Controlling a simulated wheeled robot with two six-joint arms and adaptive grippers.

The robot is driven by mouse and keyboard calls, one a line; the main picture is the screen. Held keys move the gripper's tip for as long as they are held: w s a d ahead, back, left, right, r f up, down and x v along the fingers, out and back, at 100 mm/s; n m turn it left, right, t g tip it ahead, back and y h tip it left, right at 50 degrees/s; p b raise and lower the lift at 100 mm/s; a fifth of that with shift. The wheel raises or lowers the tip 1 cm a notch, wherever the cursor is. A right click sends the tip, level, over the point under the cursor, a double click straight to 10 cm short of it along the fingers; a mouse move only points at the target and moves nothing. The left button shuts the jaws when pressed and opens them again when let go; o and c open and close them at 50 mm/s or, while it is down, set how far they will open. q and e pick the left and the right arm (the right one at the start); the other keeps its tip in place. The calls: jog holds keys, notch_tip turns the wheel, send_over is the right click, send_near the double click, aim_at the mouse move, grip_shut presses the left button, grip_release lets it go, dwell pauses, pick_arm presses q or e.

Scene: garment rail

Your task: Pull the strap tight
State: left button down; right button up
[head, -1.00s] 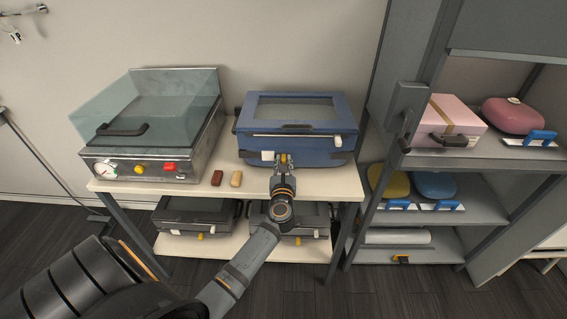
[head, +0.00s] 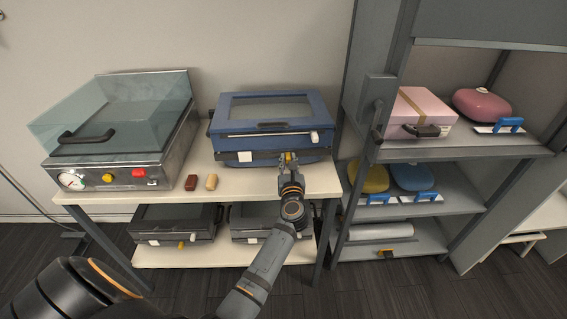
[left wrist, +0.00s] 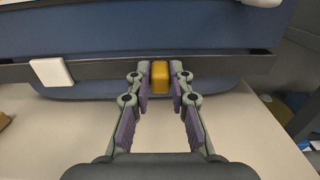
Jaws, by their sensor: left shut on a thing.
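A blue case (head: 270,112) with a window in its lid sits on the table. A dark strap (left wrist: 108,70) runs across its front, with a white buckle (head: 245,157) at the left, which also shows in the left wrist view (left wrist: 52,72). My left gripper (head: 289,160) is at the case's front, right of the buckle. In the left wrist view its fingertips (left wrist: 160,78) are shut on a yellow tab (left wrist: 159,76) at the strap. The strap looks straight and flat along the front. My right gripper is not in view.
A metal machine with a clear lid (head: 118,110) stands left on the table (head: 230,192). A brown block (head: 191,183) and a tan block (head: 211,181) lie in front. Dark cases (head: 176,222) sit on the lower shelf. A grey rack (head: 465,148) stands close on the right.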

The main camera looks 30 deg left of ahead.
aim_at(287, 128)
pick_arm(q)
jog(key=c, duration=1.4)
grip_release()
jog(key=shift+o, duration=1)
jog(key=shift+a, duration=0.1)
jog(key=shift+s, duration=0.1)
jog(key=shift+r, duration=0.25)
notch_tip(287, 128, up, 10)
jog(key=shift+f, duration=0.25)
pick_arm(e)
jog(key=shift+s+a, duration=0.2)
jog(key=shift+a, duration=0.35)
pick_arm(q)
jog(key=shift+f, duration=0.1)
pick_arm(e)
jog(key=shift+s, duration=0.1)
